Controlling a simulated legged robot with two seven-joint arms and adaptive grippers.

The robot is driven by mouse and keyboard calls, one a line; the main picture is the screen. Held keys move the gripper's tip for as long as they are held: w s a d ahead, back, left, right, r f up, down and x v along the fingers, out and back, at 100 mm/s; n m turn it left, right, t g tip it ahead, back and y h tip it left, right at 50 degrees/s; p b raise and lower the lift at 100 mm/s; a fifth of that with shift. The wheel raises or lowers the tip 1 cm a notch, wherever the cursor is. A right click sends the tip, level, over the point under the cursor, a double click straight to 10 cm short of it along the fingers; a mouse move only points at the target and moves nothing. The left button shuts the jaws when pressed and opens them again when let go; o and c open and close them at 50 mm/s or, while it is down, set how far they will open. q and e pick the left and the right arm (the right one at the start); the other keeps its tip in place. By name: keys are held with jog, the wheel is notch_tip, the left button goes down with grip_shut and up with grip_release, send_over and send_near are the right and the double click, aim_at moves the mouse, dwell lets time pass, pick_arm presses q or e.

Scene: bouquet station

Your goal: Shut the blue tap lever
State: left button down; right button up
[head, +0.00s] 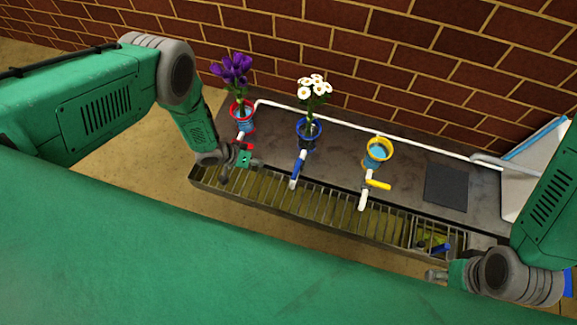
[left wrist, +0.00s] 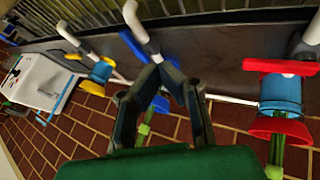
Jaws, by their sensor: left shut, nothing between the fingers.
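The blue tap lever (head: 296,172) lies roughly along its white tap pipe, in front of the blue vase (head: 308,131). The blue lever also shows in the left wrist view (left wrist: 132,46), just left of my fingertips and apart from them in the picture. My left gripper (head: 236,168) is shut and empty, left of the blue tap and near the red tap. Its fingertips meet in the left wrist view (left wrist: 164,68). My right gripper (head: 436,274) is at the lower right, far from the blue lever; its fingers are too small to read.
The yellow lever (head: 378,184) lies across its pipe below the yellow vase (head: 379,149). The red lever (left wrist: 282,66) is beside the red vase (left wrist: 280,126), which holds purple flowers (head: 232,70). White flowers (head: 313,88) stand in the blue vase. A grated trough (head: 330,209) runs along the front.

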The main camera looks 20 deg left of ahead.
aim_at(297, 169)
pick_arm(q)
jog(key=b+x, duration=0.5)
jog(key=x, duration=0.4)
jog(key=shift+f+b, duration=0.4)
jog(key=shift+f, duration=0.05)
jog(key=d, duration=0.3)
jog(key=shift+w+d, duration=0.15)
jog(key=shift+d, duration=0.55)
